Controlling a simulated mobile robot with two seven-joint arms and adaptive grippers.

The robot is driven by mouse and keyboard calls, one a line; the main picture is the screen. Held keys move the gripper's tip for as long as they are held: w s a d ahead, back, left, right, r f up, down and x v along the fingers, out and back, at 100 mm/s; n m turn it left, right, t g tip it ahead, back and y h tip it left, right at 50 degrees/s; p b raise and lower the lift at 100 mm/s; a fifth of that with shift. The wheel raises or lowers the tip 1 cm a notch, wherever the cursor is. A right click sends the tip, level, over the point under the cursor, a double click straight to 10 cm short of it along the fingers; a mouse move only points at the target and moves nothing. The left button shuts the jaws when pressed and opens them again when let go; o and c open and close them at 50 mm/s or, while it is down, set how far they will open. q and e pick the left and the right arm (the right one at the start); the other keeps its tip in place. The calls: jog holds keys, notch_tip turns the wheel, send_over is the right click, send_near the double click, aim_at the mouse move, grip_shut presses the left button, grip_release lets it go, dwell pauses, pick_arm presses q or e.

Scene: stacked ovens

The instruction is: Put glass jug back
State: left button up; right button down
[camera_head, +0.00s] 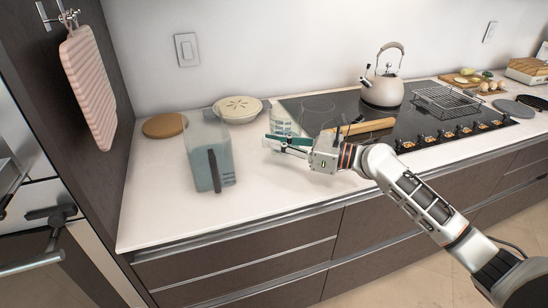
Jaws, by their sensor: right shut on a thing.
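A small clear glass jug (281,121) with faint markings is at my right gripper (284,146), near the left edge of the cooktop. The gripper reaches in from the right, its fingers pointing left, and is shut on this jug. The fingers and hand hide the jug's lower part, so I cannot tell whether it touches the counter. A larger see-through bluish jug (205,143) with a dark handle stands on the counter to the left, apart from the gripper. My left gripper is not in view.
A pie dish (238,108) and a round wooden board (164,125) are at the back left. A kettle (382,91), a wire rack (447,100) and a rolling pin (366,126) are on the cooktop (330,103). The front left counter (160,215) is clear.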

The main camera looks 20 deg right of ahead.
aim_at(274, 153)
jog(key=shift+f+b, duration=0.5)
jog(key=shift+f, duration=1.5)
jog(key=shift+f, duration=0.15)
jog(key=c, duration=2.6)
grip_release()
jog(key=shift+f, duration=0.15)
jog(key=o, duration=0.4)
jog(key=shift+o, duration=0.2)
